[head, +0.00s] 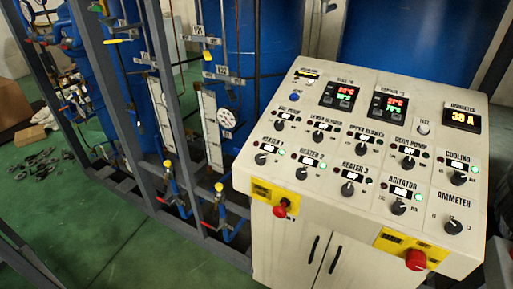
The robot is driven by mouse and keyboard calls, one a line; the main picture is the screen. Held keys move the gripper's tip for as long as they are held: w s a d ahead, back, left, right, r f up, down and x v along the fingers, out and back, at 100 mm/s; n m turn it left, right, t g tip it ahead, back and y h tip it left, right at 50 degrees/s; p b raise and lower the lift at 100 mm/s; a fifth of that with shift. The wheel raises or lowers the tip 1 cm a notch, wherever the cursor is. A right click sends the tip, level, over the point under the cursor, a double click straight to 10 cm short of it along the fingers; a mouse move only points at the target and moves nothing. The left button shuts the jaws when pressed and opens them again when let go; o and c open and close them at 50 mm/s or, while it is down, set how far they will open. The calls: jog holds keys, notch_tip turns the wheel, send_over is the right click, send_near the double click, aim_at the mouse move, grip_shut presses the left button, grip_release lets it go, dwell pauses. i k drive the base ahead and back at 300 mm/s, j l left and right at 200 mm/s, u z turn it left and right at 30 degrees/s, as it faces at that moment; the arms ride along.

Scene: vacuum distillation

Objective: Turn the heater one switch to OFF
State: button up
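The heater one switch (260,159) is a small black rotary knob at the left end of the front row on the sloped control panel (325,215). A label and small indicator lights sit just above it. The knob's mark is too small to tell which setting it points to. The similar heater two knob (302,174) and heater three knob (347,190) follow to its right. My gripper is not in view, and nothing covers the heater one switch.
A red emergency-type button (416,260) and a red-handled switch (281,208) on yellow plates stick out from the panel's front. Grey frame posts (163,95) and blue tanks (265,45) stand left and behind. Green floor (140,250) shows at lower left.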

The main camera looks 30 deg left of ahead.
aim_at(261, 159)
jog(key=u, duration=1.35)
